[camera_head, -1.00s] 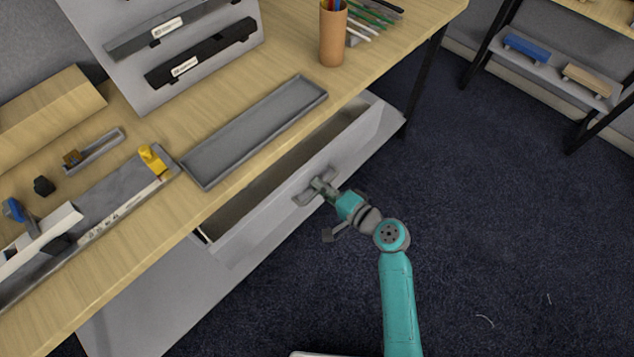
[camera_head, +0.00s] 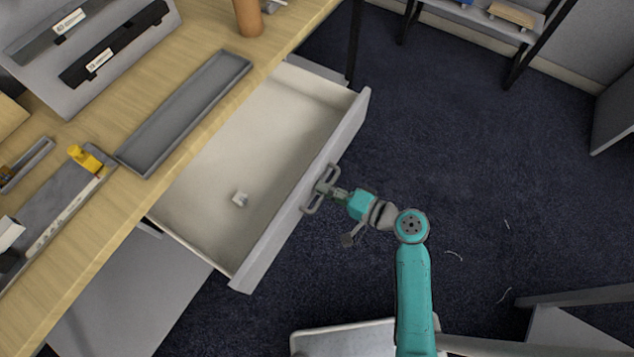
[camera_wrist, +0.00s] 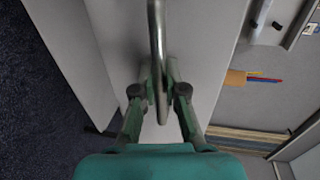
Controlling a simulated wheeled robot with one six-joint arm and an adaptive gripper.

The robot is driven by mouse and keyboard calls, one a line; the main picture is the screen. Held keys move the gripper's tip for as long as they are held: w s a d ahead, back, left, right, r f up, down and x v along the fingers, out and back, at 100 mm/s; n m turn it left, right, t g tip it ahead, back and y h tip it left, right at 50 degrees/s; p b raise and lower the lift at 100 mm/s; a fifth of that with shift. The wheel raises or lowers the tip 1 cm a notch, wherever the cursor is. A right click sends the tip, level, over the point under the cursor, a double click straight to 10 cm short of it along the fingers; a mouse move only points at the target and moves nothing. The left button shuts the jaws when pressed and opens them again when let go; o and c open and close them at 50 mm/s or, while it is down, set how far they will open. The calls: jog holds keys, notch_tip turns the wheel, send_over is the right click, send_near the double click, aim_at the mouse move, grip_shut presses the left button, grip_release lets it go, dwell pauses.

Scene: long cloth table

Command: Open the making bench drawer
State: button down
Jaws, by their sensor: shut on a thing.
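The making bench drawer (camera_head: 262,150) is pulled well out from under the wooden bench top, and its pale interior shows in the head view. A small whitish object (camera_head: 241,199) lies on its floor. The drawer front (camera_head: 290,205) carries a metal bar handle (camera_head: 312,205). My gripper (camera_head: 330,191) is at the handle, outside the drawer front. In the wrist view my gripper (camera_wrist: 158,92) has its two fingers on either side of the handle bar (camera_wrist: 156,35), shut on it.
The bench top (camera_head: 130,205) holds a grey tray (camera_head: 185,115), a yellow piece (camera_head: 84,157) on a grey fixture, and a brown cup (camera_head: 247,18). A shelf (camera_head: 480,20) stands at the back right. Dark carpet (camera_head: 430,120) is clear right of the drawer.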

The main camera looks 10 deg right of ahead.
jog(key=shift+d, duration=0.1)
jog(key=c, duration=1.5)
grip_release()
jog(key=v, duration=1.2)
jog(key=shift+f, duration=0.1)
